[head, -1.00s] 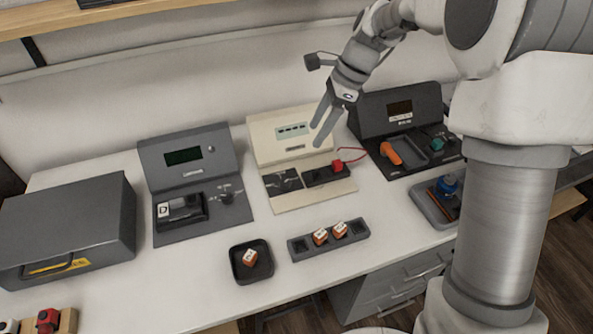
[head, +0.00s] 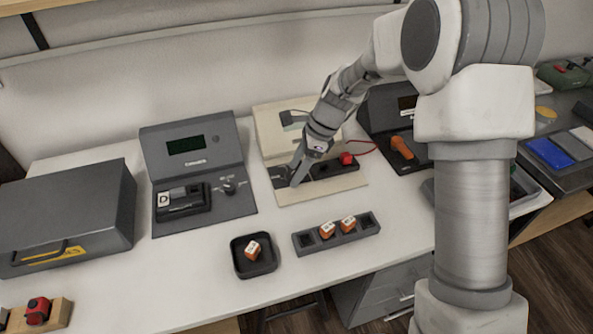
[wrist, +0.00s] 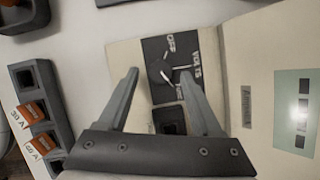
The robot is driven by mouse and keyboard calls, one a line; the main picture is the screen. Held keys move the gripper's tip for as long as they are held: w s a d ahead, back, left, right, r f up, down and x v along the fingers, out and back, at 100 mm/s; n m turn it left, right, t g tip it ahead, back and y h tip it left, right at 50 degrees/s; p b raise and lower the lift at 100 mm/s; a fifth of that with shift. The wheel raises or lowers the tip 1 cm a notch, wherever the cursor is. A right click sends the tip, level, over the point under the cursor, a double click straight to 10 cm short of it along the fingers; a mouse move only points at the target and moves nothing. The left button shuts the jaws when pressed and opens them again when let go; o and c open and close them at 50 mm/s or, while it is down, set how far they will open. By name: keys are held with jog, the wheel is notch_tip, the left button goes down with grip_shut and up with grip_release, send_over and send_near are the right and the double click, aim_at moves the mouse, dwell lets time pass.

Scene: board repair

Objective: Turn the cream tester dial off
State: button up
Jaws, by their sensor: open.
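The cream tester (head: 320,190) stands at the back middle of the bench, partly hidden by my arm. In the wrist view its cream plate (wrist: 125,55) carries a dark panel with the words OFF and VOLTS. The dark dial (wrist: 160,71) sits on that panel; I cannot tell surely which mark it points to. My gripper (wrist: 159,74) is open, its two fingers on either side of the dial with a gap at each side. In the head view my gripper (head: 295,182) is low over the tester's left part and hides the dial.
A red plug (head: 347,159) with a red lead is right of the gripper. A grey tester (head: 205,215) stands left, an orange-handled dark station (head: 385,100) right. In front are a fuse rack (head: 310,243) and a dark tray (head: 240,262) with an orange-and-white block.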

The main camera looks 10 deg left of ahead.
grip_shut()
dwell(0.4)
